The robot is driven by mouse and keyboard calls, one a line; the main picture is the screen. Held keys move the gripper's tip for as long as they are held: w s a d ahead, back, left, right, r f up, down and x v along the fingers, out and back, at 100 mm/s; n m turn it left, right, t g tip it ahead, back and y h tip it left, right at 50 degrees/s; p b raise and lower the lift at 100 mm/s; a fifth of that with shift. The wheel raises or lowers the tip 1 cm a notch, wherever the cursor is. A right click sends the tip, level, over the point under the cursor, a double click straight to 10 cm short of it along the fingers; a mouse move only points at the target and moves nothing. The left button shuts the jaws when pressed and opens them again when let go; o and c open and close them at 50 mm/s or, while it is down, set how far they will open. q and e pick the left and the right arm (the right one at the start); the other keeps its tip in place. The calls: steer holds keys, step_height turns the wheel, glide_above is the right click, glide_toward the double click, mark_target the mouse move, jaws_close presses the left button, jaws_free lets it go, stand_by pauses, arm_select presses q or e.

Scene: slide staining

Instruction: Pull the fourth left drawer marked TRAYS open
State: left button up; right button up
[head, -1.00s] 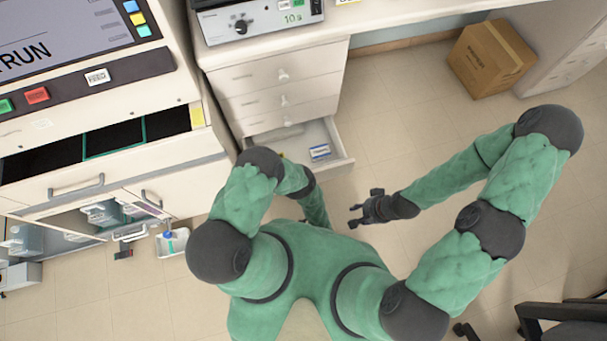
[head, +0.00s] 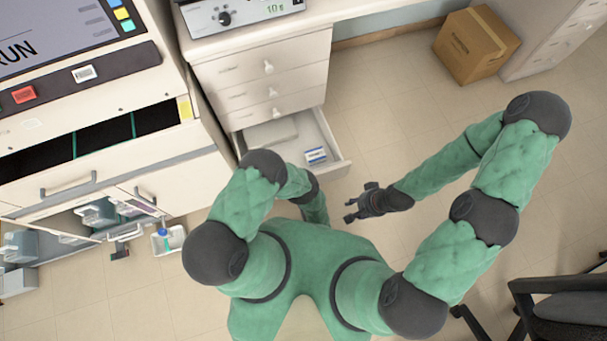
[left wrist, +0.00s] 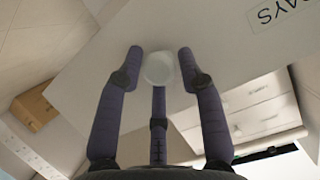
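The drawer marked TRAYS is the low drawer (head: 338,174) of the white cabinet. In the head view it stands partly out, with a small blue-and-white box (head: 316,156) inside. In the left wrist view its white front (left wrist: 225,45) shows part of the label, "AYS" (left wrist: 287,12), and a round white knob (left wrist: 158,68). My left gripper (left wrist: 160,62) has its dark fingers close around this knob; my arm and body hide it in the head view. My right gripper (head: 357,203) is open and empty, above the floor to the right of the drawer.
The drawers (head: 262,70) above are shut. A cardboard box (head: 475,45) stands on the floor at the back right. An open lower compartment (head: 85,220) is at the left. An office chair (head: 565,305) is at the front right. Floor right of the drawer is clear.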

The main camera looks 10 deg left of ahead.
arm_select(q)
steer(key=shift+o, duration=0.4)
step_height(320, 180, up, 10)
stand_by(0.7)
stand_by(0.5)
